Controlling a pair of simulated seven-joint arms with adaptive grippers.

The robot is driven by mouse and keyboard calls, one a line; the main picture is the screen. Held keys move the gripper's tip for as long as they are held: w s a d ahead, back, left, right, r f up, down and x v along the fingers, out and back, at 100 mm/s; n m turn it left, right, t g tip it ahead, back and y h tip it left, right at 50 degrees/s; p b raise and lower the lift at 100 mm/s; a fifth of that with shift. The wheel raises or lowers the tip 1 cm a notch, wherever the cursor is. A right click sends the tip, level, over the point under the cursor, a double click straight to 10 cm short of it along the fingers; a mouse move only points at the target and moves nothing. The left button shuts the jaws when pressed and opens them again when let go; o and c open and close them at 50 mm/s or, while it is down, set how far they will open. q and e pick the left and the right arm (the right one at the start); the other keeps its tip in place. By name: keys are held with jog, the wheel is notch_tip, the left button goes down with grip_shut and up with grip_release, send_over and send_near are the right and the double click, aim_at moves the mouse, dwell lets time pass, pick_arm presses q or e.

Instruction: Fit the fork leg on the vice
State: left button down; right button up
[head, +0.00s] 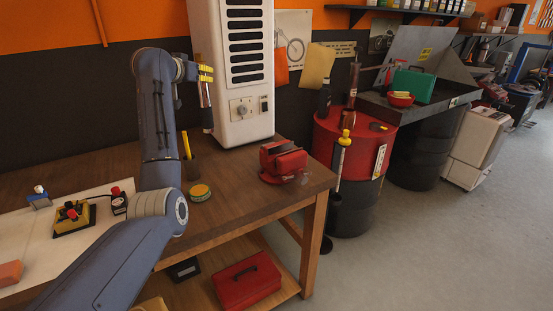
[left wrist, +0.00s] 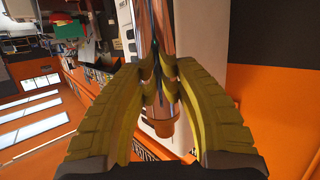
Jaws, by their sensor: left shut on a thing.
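The red vice (head: 283,161) stands near the right end of the wooden bench, in front of the white cabinet. My left gripper (head: 206,73) is raised above the bench, to the left of the vice and well above it, in front of the cabinet's left edge. Its yellow fingers are shut on the fork leg (head: 207,106), a slim metallic tube that hangs about upright below them. In the left wrist view the fork leg (left wrist: 155,35) runs between both curved fingers (left wrist: 157,85). The vice is not recognisable in that view. My right gripper is not in view.
A yellow-black control box (head: 72,218) sits at bench left. A red drum (head: 345,150) stands beyond the bench's right end.

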pick_arm(q)
jog(key=shift+d+r, duration=0.1)
jog(key=shift+r, duration=0.1)
dwell(0.3)
jog(key=s+d+f+m+g+h, duration=0.1)
jog(key=d+m+h, duration=0.2)
jog(key=d, duration=1)
jog(key=s+d+f+m+g+h, duration=0.1)
jog(key=d+f+m+g+h, duration=0.1)
jog(key=d, duration=1.2)
jog(key=shift+s+d+f+m+g+h, duration=0.35)
jog(key=shift+m+h, duration=0.25)
jog(key=shift+h, duration=0.4)
jog(key=shift+f, duration=2.05)
jog(key=shift+a+f, duration=0.1)
jog(key=shift+f, duration=0.9)
